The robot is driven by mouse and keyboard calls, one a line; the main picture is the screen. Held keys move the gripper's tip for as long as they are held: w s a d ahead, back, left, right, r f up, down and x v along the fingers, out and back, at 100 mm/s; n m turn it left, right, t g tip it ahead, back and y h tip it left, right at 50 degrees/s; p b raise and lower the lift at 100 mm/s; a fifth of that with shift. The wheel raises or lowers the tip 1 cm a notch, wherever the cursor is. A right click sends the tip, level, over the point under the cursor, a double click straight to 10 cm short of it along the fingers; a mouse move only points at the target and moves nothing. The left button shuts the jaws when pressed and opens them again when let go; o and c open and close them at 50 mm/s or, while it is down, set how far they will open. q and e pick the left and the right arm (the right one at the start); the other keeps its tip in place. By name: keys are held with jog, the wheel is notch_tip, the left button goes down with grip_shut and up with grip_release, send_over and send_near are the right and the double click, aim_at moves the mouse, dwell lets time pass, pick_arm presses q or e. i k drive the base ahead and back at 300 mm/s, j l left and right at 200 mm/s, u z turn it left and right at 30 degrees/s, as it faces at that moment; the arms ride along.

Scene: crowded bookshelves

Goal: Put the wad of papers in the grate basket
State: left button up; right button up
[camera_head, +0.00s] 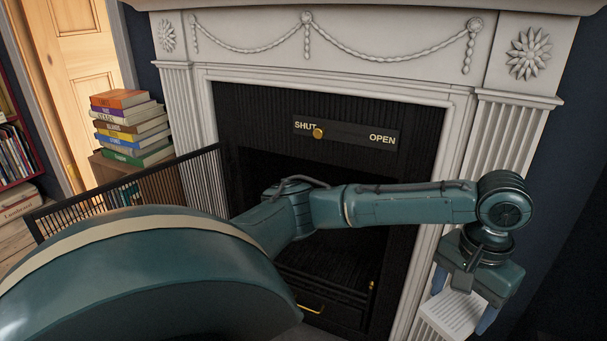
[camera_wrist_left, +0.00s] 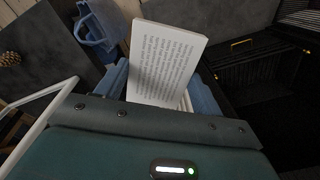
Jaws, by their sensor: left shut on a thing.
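My left gripper (camera_head: 463,301) is at the lower right of the head view, in front of the right side of the fireplace surround. It is shut on the wad of papers (camera_head: 452,316), a white block with printed lines. In the left wrist view the papers (camera_wrist_left: 165,62) stand up between the blue fingers of the gripper (camera_wrist_left: 168,92). The black grate basket (camera_head: 325,282) is low in the fireplace opening, left of the gripper and apart from it, partly hidden by my arm. My right gripper does not show.
A dark mesh fire screen (camera_head: 130,190) stands left of the opening. A SHUT/OPEN plate with a brass knob (camera_head: 318,132) is above it. Stacked books (camera_head: 132,130) are at the left. The left wrist view shows a blue object (camera_wrist_left: 97,27) and a pine cone (camera_wrist_left: 10,58).

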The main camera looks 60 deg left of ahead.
aim_at(309, 267)
jog(key=j+u, duration=0.25)
jog(key=j, duration=0.4)
jog(key=i+j+u, duration=0.25)
jog(key=j, duration=0.4)
jog(key=i, duration=0.8)
